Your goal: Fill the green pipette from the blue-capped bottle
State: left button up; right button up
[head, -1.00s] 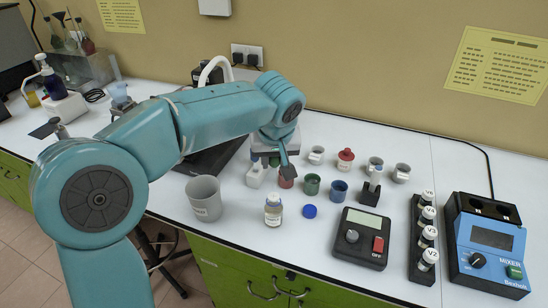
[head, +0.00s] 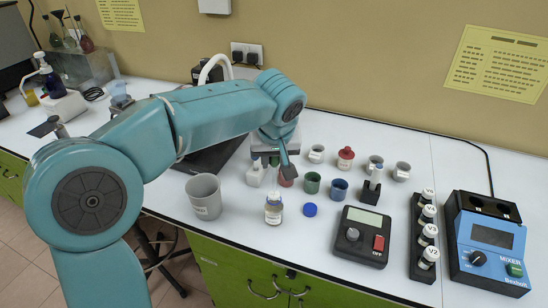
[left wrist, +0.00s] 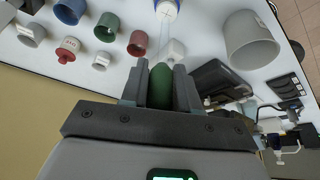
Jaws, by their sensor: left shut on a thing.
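My left gripper (head: 280,163) hangs over the table behind the bottle. In the left wrist view its fingers (left wrist: 160,82) are shut on the dark green bulb of the pipette (left wrist: 161,88). The pipette's thin clear tube runs from the bulb towards the bottle (left wrist: 167,7). In the head view the bottle (head: 273,211) stands uncapped and upright near the table's front edge, with the thin tube showing at its mouth. I cannot tell how deep the tip is. The blue cap (head: 310,210) lies on the table to the bottle's right. My right gripper is not in view.
A grey beaker (head: 204,197) stands left of the bottle. Green (head: 312,183) and blue (head: 339,189) cups stand behind the cap. A scale (head: 361,237), a vial rack (head: 424,240) and a blue mixer (head: 490,240) fill the right side.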

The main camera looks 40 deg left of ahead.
aim_at(274, 182)
pick_arm(q)
jog(key=shift+s+d, duration=0.1)
jog(key=shift+s, duration=0.05)
jog(key=shift+f, duration=0.2)
jog(key=shift+b+x, duration=1)
jog(key=shift+x, duration=0.05)
jog(key=shift+s+f, duration=0.1)
jog(key=shift+f, duration=0.1)
jog(key=shift+f+b, duration=2.65)
jog(key=shift+f, duration=0.1)
jog(key=shift+s+d+f, duration=0.1)
jog(key=shift+d, duration=0.05)
jog(key=shift+f, duration=0.1)
